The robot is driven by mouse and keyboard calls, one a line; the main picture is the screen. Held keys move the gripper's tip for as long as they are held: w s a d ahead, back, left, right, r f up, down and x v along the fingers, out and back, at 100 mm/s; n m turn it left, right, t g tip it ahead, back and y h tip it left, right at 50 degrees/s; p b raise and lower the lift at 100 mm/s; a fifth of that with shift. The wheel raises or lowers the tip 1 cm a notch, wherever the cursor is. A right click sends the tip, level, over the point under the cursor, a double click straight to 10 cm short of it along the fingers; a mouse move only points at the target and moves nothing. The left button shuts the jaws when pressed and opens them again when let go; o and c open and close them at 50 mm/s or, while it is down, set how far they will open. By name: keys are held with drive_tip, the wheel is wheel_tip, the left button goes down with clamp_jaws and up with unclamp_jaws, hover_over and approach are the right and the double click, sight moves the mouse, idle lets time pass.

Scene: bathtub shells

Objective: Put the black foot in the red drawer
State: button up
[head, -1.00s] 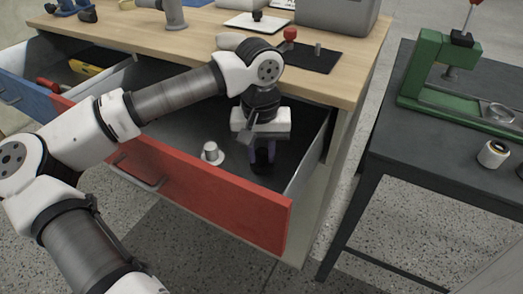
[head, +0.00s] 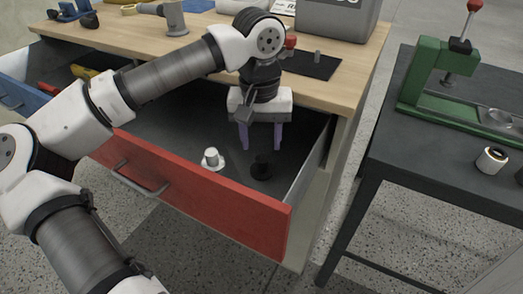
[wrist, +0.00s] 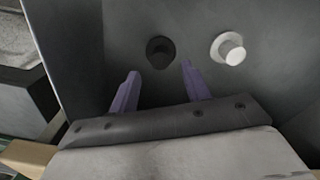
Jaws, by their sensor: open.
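The black foot (head: 261,168) stands on the floor of the open red drawer (head: 190,186), near its right end. In the wrist view the black foot (wrist: 160,51) lies just beyond my fingertips, apart from them. My gripper (head: 262,148) is open and empty above the drawer, with its purple fingers pointing down. It also shows in the wrist view (wrist: 159,68) with a wide gap between the fingers.
A white foot (head: 211,160) stands in the same drawer, left of the black foot. A blue drawer (head: 22,98) is open at the left. The wooden worktop (head: 340,88) lies behind my gripper. A dark table with a green press (head: 425,85) stands at the right.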

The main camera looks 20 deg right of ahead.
sight(261, 161)
wheel_tip(261, 161, up, 6)
idle(0.4)
